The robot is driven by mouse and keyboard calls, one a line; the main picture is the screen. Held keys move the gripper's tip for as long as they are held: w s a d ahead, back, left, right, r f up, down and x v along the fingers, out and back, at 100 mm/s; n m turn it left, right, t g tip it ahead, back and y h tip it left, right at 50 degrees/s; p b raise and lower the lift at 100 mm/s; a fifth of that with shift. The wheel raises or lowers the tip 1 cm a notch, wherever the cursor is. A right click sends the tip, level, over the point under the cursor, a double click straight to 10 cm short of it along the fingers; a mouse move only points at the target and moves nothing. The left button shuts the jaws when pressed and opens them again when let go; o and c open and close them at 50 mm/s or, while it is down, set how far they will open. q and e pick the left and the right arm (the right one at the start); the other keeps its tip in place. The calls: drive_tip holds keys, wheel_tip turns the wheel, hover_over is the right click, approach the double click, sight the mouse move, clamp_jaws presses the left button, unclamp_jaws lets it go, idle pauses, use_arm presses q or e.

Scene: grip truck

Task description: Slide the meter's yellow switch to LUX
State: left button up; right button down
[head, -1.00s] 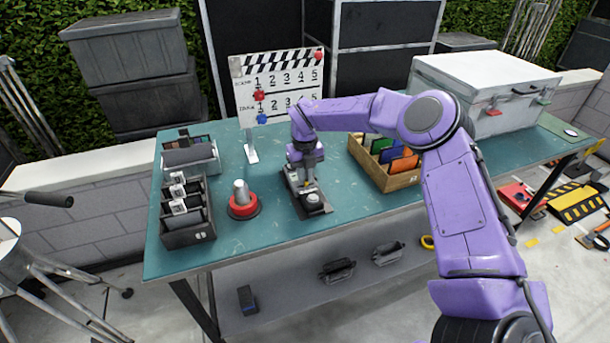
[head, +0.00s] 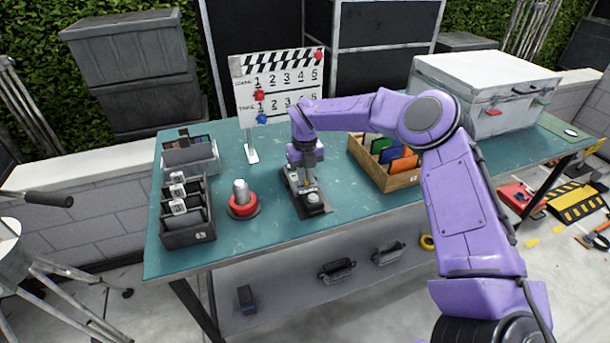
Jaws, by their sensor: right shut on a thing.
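My left gripper is not in view.
A red-based knob (head: 242,203) stands left of the meter, with dark bins (head: 188,232) further left. A clapperboard (head: 278,88) stands behind. A wooden box of coloured cards (head: 402,180) and a white case (head: 465,95) are to the right.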

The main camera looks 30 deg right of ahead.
sight(298, 186)
idle(0.4)
drive_tip(key=shift+w+a+f+b, duration=0.1)
drive_tip(key=shift+w+a+b, duration=0.15)
drive_tip(key=shift+a+b, duration=0.6)
drive_tip(key=shift+a, duration=0.3)
drive_tip(key=c, duration=1.2)
unclamp_jaws()
drive_tip(key=shift+p, duration=0.3)
drive_tip(key=shift+o, duration=0.2)
wheel_tip(298, 186, up, 11)
drive_tip(key=b, duration=0.1)
drive_tip(key=shift+b, duration=0.4)
drive_tip(key=shift+f, duration=0.1)
